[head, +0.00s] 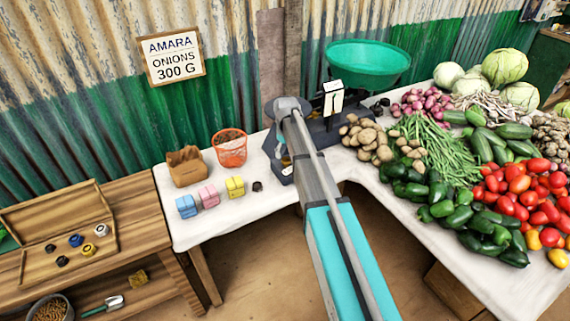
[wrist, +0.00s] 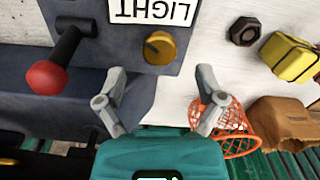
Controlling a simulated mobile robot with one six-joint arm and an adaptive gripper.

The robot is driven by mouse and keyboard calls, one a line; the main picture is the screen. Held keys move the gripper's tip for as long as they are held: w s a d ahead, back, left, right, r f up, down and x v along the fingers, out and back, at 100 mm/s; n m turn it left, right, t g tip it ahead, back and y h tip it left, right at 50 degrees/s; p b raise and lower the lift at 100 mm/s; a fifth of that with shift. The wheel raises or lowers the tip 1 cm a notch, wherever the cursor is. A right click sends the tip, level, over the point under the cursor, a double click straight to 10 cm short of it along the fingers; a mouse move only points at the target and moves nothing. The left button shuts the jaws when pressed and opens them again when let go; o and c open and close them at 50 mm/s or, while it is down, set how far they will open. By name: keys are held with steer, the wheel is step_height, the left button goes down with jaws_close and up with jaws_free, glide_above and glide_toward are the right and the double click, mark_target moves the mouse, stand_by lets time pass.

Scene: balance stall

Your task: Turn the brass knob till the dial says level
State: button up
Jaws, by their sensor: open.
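The brass knob (wrist: 160,47) is on the dark face of the balance (wrist: 115,50) in the wrist view. Beside it a white plate (wrist: 150,10) reads LIGHT, upside down in this view. A lever with a red ball end (wrist: 50,77) stands left of the knob. My gripper (wrist: 160,84) is open and empty, its fingers apart and just short of the knob in the picture; I see no contact. In the head view the balance carries a green pan (head: 368,62) and a small white dial box (head: 333,98), too small to read. My arm hides the knob there.
An orange basket (head: 231,150), a paper bag (head: 186,167), small blue, pink and yellow blocks and a dark hexagonal weight (wrist: 244,31) stand left of the balance. Vegetables crowd the table to the right. A wooden case (head: 60,236) with several weights lies at lower left.

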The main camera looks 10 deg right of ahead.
mark_target(286, 160)
steer(key=shift+f+b, duration=1.6)
steer(key=shift+f, duration=0.25)
steer(key=shift+c, duration=0.2)
steer(key=c, duration=1.1)
steer(key=shift+a, duration=0.2)
steer(key=shift+d, duration=0.1)
